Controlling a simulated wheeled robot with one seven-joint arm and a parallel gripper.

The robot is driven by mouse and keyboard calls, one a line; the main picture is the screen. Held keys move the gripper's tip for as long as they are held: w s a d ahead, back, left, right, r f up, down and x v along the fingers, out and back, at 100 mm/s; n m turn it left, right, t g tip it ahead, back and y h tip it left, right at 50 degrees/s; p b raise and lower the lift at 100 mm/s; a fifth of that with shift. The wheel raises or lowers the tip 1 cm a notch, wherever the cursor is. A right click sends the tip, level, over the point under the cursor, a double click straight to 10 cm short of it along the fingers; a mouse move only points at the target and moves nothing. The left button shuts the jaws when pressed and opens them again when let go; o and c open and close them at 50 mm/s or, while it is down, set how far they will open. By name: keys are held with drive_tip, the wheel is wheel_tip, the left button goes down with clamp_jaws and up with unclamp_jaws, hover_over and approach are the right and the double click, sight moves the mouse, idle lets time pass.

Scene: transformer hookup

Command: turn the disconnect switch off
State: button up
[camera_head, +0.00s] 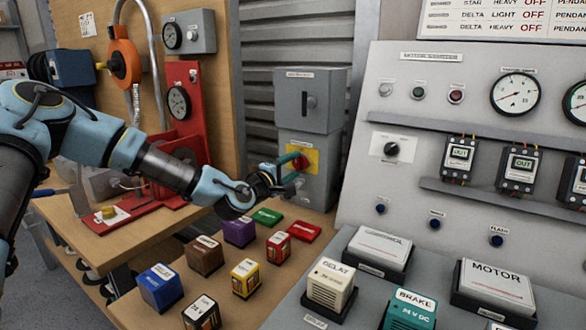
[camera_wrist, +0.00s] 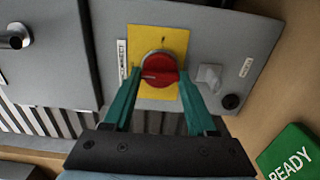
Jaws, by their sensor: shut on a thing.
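The disconnect switch is a red rotary knob (camera_wrist: 158,69) on a yellow plate (camera_wrist: 158,38), with a label strip reading as a disconnect beside it. In the head view the knob (camera_head: 300,161) is on the lower grey box (camera_head: 318,185) at the back of the wooden table. My gripper (camera_head: 293,168) reaches it from the left, and its two green fingers are shut on the knob, one on each side. In the wrist view the knob's pale pointer mark lies toward the left. The fingers hide part of the knob and plate in the head view.
A grey box with a dark handle (camera_head: 309,102) is just above. A grey toggle (camera_wrist: 209,76) sits beside the yellow plate. Several coloured blocks, among them a purple one (camera_head: 238,232), stand on the table below my arm. A sloping control panel (camera_head: 375,85) rises at the right.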

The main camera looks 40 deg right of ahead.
idle(0.4)
drive_tip(key=o, duration=1.4)
drive_tip(key=shift+c, duration=0.2)
drive_tip(key=b+v, duration=0.2)
drive_tip(key=v, duration=0.8)
drive_tip(key=shift+a, duration=0.35)
